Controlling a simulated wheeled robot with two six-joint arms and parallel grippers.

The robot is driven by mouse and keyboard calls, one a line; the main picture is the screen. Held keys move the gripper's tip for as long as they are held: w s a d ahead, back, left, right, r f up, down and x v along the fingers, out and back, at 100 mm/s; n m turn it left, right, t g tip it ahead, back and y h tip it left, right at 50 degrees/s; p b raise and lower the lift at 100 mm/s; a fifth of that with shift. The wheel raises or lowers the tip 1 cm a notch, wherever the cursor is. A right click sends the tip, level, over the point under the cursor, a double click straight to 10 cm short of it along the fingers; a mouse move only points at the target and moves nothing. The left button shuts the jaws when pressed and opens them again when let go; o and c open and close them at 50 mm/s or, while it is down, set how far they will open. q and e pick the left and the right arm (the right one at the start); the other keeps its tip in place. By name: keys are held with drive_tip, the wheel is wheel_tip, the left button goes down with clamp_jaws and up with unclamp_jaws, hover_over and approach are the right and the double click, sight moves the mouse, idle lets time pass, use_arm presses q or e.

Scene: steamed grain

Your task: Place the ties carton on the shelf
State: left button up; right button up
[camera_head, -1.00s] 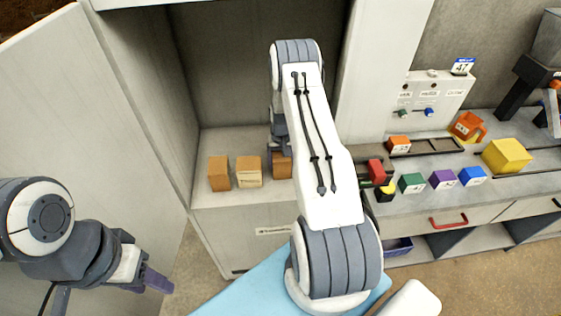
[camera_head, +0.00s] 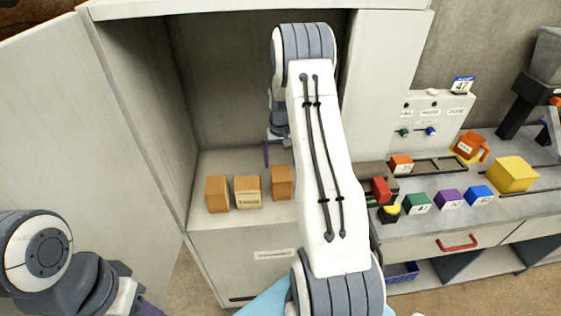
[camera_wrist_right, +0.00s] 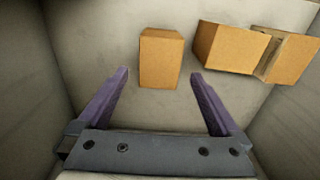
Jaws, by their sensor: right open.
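Three brown cartons stand in a row on the cabinet shelf (camera_head: 235,240): a left one (camera_head: 217,194), a middle one (camera_head: 248,193) with lettering on its front, and a right one (camera_head: 281,182). I cannot read which is the ties carton. My right gripper (camera_head: 272,152) is behind and above the right carton, partly hidden by its own arm. In the right wrist view its purple fingers (camera_wrist_right: 160,88) are open and empty, with the right carton (camera_wrist_right: 161,58) just beyond the tips, apart from both. My left gripper (camera_head: 148,308) is mostly cut off at the bottom left.
The cabinet has a side wall (camera_head: 135,120) left and a panel (camera_head: 385,90) right. Free shelf space lies behind the cartons.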

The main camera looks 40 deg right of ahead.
drive_tip(key=shift+r, duration=0.8)
drive_tip(key=shift+a+r, duration=0.1)
drive_tip(key=shift+a, duration=0.05)
drive_tip(key=s+a+r+n, duration=0.2)
drive_tip(key=a+r, duration=0.2)
drive_tip(key=a, duration=0.5)
drive_tip(key=s+a+r+n, duration=0.2)
drive_tip(key=a+r+n, duration=0.15)
drive_tip(key=a, duration=0.55)
drive_tip(key=s+a+r+n, duration=0.25)
drive_tip(key=a+r, duration=0.25)
drive_tip(key=a, duration=0.5)
drive_tip(key=s+a+r+n, duration=0.1)
drive_tip(key=s+a, duration=0.3)
drive_tip(key=s, duration=0.6)
drive_tip(key=s+a+r+n+y, duration=0.1)
drive_tip(key=s+a+n, duration=0.3)
drive_tip(key=s, duration=0.7)
drive_tip(key=shift+s+a+n, duration=0.3)
drive_tip(key=shift+a, duration=0.3)
drive_tip(key=shift+r, duration=0.1)
